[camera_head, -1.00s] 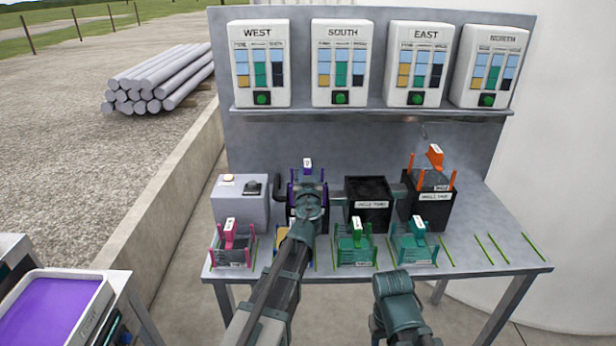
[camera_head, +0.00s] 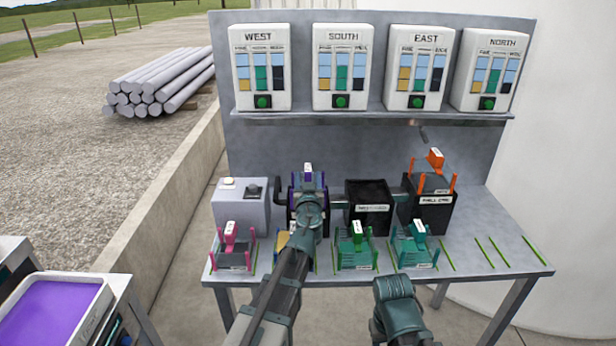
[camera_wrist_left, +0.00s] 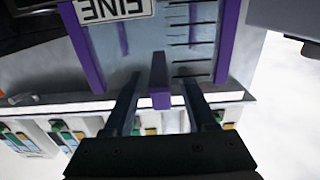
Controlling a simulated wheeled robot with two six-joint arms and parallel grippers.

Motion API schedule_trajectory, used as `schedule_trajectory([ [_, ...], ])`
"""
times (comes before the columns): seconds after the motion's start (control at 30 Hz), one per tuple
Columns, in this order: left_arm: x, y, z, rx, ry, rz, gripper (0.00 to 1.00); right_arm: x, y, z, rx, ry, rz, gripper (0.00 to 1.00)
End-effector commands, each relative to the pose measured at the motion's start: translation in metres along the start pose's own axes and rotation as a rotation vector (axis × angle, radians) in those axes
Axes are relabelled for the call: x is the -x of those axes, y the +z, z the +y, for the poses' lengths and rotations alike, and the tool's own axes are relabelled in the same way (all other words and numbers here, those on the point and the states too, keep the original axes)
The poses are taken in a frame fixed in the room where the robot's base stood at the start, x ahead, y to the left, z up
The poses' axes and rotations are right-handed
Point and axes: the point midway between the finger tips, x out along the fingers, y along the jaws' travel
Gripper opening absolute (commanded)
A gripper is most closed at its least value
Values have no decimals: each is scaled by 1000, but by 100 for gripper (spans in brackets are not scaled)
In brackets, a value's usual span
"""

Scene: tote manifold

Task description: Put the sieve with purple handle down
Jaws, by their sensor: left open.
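The sieve with the purple handle (camera_head: 322,190) is at the rear middle of the bench, upright, with a white tag on top. My left arm covers much of it, so what it rests on is hidden. In the left wrist view its purple handle (camera_wrist_left: 160,75) stands between the two dark fingers of my left gripper (camera_wrist_left: 160,95), with a gap visible on each side. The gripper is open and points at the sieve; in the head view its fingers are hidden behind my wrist. Only a part of my right arm shows at the lower right; its gripper is out of sight.
A grey box (camera_head: 241,205) stands left of the sieve. A black box (camera_head: 368,208) and a black box with an orange-handled sieve (camera_head: 436,160) stand to its right. A pink sieve (camera_head: 231,245) and green sieves (camera_head: 356,245) line the front. The bench's right side is clear.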

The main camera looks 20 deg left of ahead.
Motion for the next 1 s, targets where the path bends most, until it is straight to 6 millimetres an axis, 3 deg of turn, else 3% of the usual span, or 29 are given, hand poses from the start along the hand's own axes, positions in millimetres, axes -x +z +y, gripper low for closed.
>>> schedule_trajectory([
  [0.3,68,0,-1,0,2,0,57,0,0,0,0,0,0,50],
  [0.5,100,0,-1,0,1,0,57,0,0,0,0,0,0,50],
  [1.0,104,0,0,0,0,0,57,0,0,0,0,0,0,50],
])
